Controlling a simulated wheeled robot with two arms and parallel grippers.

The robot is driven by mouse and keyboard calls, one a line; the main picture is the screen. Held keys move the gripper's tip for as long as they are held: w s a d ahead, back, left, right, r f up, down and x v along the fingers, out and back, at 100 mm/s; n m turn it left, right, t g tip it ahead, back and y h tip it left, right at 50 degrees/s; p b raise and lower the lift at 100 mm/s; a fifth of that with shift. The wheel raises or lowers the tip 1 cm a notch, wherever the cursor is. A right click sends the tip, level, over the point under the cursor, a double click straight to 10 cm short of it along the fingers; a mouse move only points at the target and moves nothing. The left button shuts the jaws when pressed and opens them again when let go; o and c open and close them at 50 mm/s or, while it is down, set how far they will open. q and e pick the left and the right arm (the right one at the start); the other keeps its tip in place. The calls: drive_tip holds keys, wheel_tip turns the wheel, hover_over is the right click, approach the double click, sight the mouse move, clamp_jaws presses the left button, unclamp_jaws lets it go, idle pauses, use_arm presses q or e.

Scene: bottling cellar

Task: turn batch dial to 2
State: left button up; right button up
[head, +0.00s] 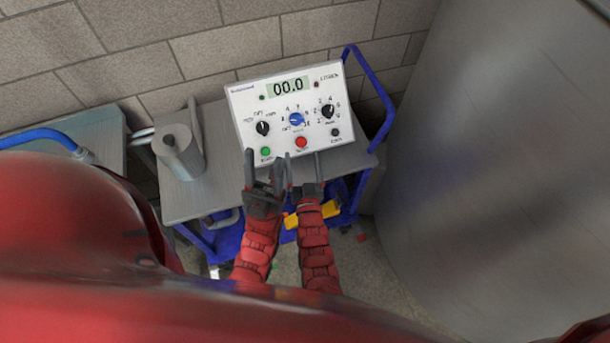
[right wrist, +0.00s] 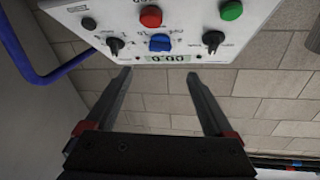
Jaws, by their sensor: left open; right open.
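A white control box (head: 245,130) stands on the grey cart with a display reading 00.0. Its face has a left black dial (head: 262,128), a middle blue dial (head: 296,119) and a right black dial (head: 328,110). Their lettering is too small to tell which is the batch dial or its setting. My left gripper (head: 264,168) is open and empty near the box's lower left edge. My right gripper (head: 304,162) is open and empty below the red button. In the right wrist view, the box appears upside down above the open fingers (right wrist: 157,77), including the blue dial (right wrist: 160,43).
A green button (head: 265,151), a red button (head: 301,142) and a black knob (head: 335,132) line the box's lower edge. A grey metal cylinder (head: 180,155) stands on the cart (head: 190,203) to the left. A large steel tank (head: 500,150) fills the right side.

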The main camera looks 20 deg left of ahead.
drive_tip(key=v, duration=0.5)
drive_tip(key=shift+s+d+b, duration=0.1)
drive_tip(key=shift+s+b, duration=0.2)
drive_tip(key=shift+b, duration=0.1)
